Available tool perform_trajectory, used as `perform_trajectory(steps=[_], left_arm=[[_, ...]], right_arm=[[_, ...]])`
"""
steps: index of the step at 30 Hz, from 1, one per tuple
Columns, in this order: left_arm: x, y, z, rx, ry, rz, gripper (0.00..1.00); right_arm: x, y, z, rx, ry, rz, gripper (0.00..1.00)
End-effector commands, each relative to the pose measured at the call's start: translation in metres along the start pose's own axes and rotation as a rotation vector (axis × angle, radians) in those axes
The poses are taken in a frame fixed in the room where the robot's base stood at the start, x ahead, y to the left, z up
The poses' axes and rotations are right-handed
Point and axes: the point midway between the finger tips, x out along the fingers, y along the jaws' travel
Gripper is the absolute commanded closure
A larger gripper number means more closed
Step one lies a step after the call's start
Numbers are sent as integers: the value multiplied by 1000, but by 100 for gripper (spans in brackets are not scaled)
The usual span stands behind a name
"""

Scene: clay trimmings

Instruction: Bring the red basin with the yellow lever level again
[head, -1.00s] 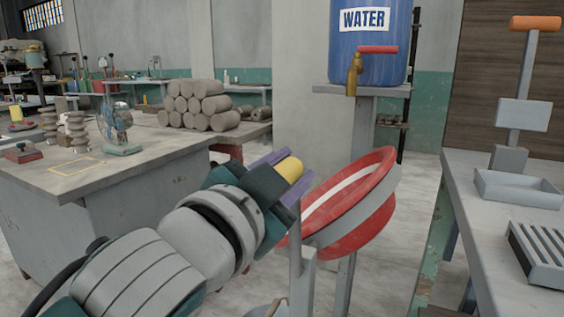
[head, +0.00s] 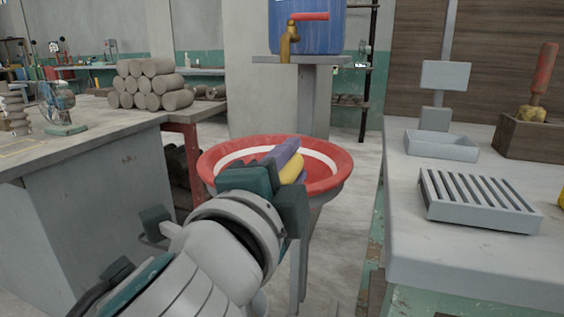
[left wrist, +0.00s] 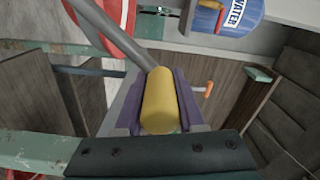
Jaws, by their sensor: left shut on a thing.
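The red basin (head: 218,155) with a white band inside sits on its grey stand in the middle of the head view. Its rim looks about level. It also shows in the left wrist view (left wrist: 116,22) at the top left. My left gripper (head: 287,163) is shut on the yellow lever (head: 292,169), its purple fingers on either side of the grip. In the left wrist view the yellow lever (left wrist: 160,101) lies between the fingers, and its grey rod runs up toward the basin. My arm hides part of the basin's front. My right gripper is not in view.
The blue water barrel (head: 306,38) with a red-handled tap stands on a shelf behind the basin. A workbench (head: 455,265) with a slatted tray (head: 478,200) is on the right.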

Motion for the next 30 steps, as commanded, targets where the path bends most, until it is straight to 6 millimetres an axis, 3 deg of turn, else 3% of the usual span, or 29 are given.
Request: perform_trajectory(steps=[16, 17, 24, 30], left_arm=[[0, 5, 4, 38, -10, 5, 100], [0, 5, 4, 38, -10, 5, 61], [0, 4, 2, 34, -6, 3, 34], [0, 3, 1, 32, -3, 1, 33]], right_arm=[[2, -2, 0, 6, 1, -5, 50], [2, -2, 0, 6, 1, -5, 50], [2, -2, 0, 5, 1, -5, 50], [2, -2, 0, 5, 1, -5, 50]])
